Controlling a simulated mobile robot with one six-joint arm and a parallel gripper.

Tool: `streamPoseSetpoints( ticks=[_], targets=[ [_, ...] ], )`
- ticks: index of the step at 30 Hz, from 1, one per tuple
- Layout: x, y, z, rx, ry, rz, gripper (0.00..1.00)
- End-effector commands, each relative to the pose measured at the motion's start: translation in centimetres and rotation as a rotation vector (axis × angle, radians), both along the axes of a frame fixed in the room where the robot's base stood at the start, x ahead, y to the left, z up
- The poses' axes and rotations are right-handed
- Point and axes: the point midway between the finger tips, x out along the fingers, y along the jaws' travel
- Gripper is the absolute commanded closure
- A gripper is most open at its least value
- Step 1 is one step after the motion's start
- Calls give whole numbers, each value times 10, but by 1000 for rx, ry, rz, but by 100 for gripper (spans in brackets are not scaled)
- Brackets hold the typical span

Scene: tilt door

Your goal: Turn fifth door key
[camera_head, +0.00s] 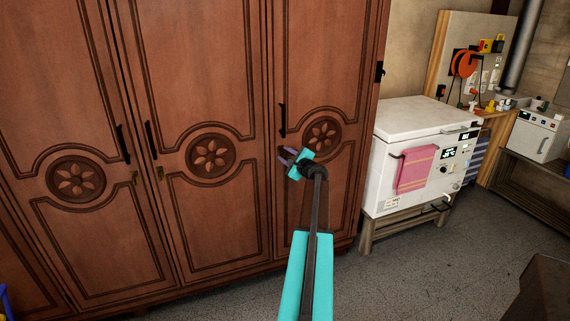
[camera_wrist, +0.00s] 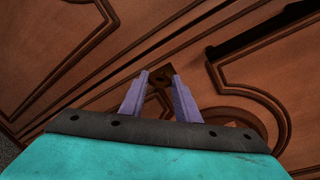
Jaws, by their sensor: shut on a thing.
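The rightmost wooden door (camera_head: 325,60) in the head view has a dark handle and a carved flower disc. My gripper (camera_head: 284,153) is at this door's left edge, below the handle. The door looks closed. Two more brass keys show at the locks of the doors to the left, one left key (camera_head: 134,176) and one right key (camera_head: 160,172).
The wardrobe's other doors (camera_head: 190,60) stand closed on the left. A white chest appliance (camera_head: 420,125) with a pink towel (camera_head: 412,169) stands to the right on a wooden stand. Grey floor (camera_head: 400,270) is clear in front.

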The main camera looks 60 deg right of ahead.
Motion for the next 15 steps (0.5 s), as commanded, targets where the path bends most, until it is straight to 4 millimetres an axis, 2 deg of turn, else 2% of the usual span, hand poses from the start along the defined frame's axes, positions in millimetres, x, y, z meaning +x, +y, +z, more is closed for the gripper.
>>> streamPoseSetpoints(
  ticks=[15],
  targets=[
    [4,3,-2,-361,260,3,93]
  ],
)
